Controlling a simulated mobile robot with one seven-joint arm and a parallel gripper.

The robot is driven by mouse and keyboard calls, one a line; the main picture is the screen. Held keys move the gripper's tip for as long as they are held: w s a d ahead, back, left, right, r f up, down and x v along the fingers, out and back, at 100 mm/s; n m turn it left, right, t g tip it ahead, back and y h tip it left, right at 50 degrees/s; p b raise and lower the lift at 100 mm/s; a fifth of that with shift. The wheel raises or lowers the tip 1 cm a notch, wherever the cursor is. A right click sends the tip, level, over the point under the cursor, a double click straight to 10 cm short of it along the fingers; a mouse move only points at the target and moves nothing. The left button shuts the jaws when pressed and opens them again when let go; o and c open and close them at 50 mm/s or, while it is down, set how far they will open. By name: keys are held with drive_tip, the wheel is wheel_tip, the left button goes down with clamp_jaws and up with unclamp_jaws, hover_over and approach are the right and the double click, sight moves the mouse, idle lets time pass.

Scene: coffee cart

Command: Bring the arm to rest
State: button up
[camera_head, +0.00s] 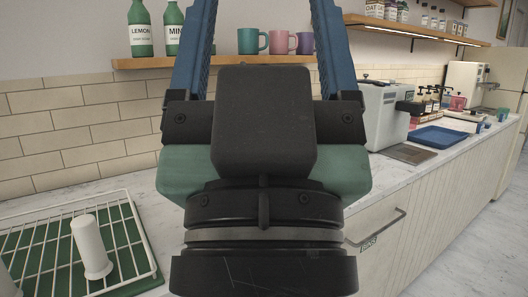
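My gripper (262,15) fills the middle of the head view, close to the camera and pointing up. Its two blue fingers stand wide apart, with nothing held between them. The tips run out past the top edge. The black and green gripper body and wrist hide the middle of the counter behind them.
A wall shelf (160,62) behind my gripper holds two green bottles (140,30) and several mugs (253,41). The counter (440,165) carries a white rack (62,272) with a white cylinder (90,247) at left, and a grey machine (383,115) and blue tray (440,136) at right.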

wheel_tip(320, 180, up, 20)
drive_tip(key=p, duration=1.7)
drive_tip(key=shift+p, duration=0.4)
